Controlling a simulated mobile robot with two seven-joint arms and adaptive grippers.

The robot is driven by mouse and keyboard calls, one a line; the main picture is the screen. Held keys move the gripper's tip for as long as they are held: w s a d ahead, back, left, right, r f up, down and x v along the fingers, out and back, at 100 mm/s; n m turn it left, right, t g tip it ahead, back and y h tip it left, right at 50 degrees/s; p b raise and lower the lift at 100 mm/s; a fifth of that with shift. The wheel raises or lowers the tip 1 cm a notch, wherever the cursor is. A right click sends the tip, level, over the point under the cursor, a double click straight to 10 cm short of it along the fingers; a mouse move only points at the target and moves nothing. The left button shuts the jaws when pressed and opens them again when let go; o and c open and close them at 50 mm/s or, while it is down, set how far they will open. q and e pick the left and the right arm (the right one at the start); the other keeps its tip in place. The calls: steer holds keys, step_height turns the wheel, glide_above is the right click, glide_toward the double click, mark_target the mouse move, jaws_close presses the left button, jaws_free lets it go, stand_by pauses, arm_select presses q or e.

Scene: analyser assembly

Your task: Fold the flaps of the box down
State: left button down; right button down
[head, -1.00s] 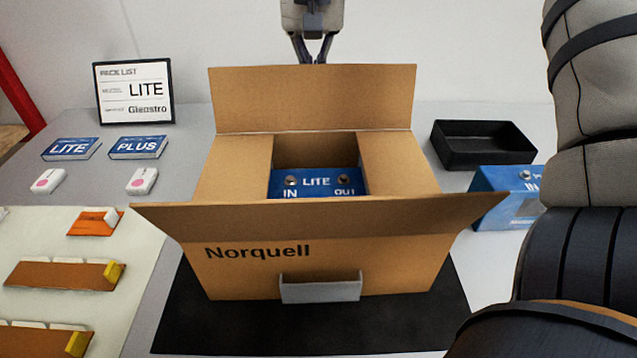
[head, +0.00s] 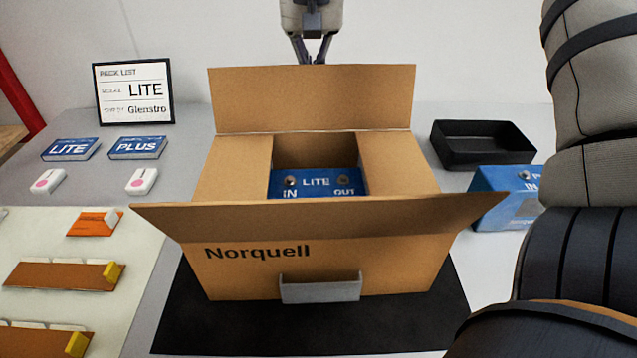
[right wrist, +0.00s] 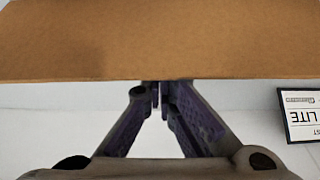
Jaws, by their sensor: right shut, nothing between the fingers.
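The cardboard Norquell box (head: 350,262) stands on a black mat (head: 185,325). Its left flap (head: 236,168) and right flap (head: 400,163) lie folded inward. The back flap (head: 312,98) stands up, and the front flap (head: 320,218) slants outward toward me. A blue LITE unit (head: 316,183) shows inside between the side flaps. My right gripper (head: 312,60) is behind the back flap, fingers pointing down, shut and empty; the flap hides its tips. In the right wrist view the fingers (right wrist: 160,88) are at the edge of a cardboard flap (right wrist: 150,40); contact is unclear. My left gripper is out of view.
A black tray (head: 484,158) and another blue unit (head: 492,198) are right of the box, near my right arm. A pack list sign (head: 133,95), LITE and PLUS booklets and small white items are at left. A pale board (head: 60,235) with orange parts lies front left.

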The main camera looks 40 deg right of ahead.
mark_target(313, 79)
steer(key=shift+s+a+r, duration=0.3)
steer(key=shift+s+a, duration=0.3)
steer(key=shift+s, duration=0.15)
steer(key=shift+s+a+r, duration=0.3)
steer(key=shift+s+a, duration=0.25)
steer(key=shift+s, duration=0.15)
steer(key=shift+s+a, duration=0.95)
steer(key=shift+s, duration=0.2)
steer(key=s+a+f, duration=0.1)
steer(key=s+a, duration=0.1)
steer(key=s+a+f, duration=0.1)
steer(key=s, duration=0.1)
steer(key=shift+f, duration=0.35)
steer(key=shift+s+a+f, duration=0.2)
steer(key=shift+f, duration=0.3)
steer(key=shift+s+a+f, duration=0.2)
steer(key=shift+f, duration=0.35)
step_height(313, 79, up, 8)
steer(key=shift+f, duration=0.25)
